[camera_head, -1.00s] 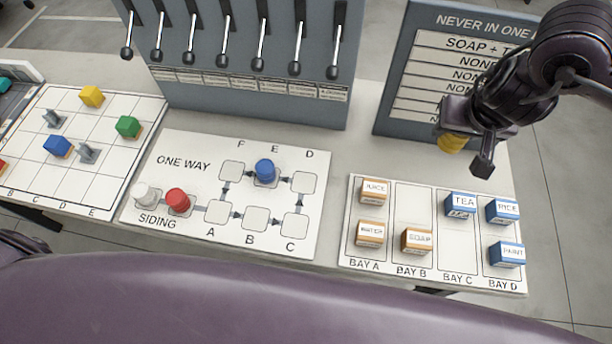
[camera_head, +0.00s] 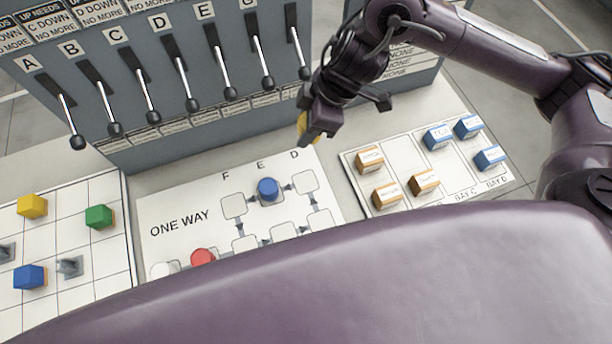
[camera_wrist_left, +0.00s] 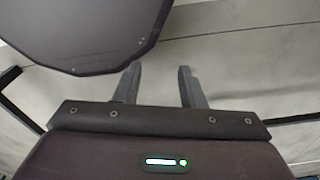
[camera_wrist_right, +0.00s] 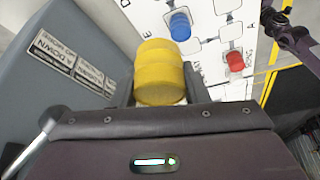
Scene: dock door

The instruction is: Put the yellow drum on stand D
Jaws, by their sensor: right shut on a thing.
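The yellow drum (camera_wrist_right: 158,72) is between the fingers of my right gripper (camera_wrist_right: 158,92), which is shut on it. In the head view the drum (camera_head: 302,124) is mostly hidden behind the right gripper (camera_head: 320,113), up and beyond stand D as seen here. Stand D (camera_head: 305,181) is a white rounded square at the upper right of the ONE WAY board (camera_head: 185,200), and it is empty. A blue drum (camera_head: 268,188) is on stand E. A red drum (camera_head: 203,258) is at the SIDING side. My left gripper (camera_wrist_left: 158,88) is open and empty.
The lever panel (camera_head: 200,90) rises behind the board. The bay board (camera_head: 403,165) with orange and blue boxes lies to the right. A grid board (camera_head: 105,250) with coloured blocks lies left.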

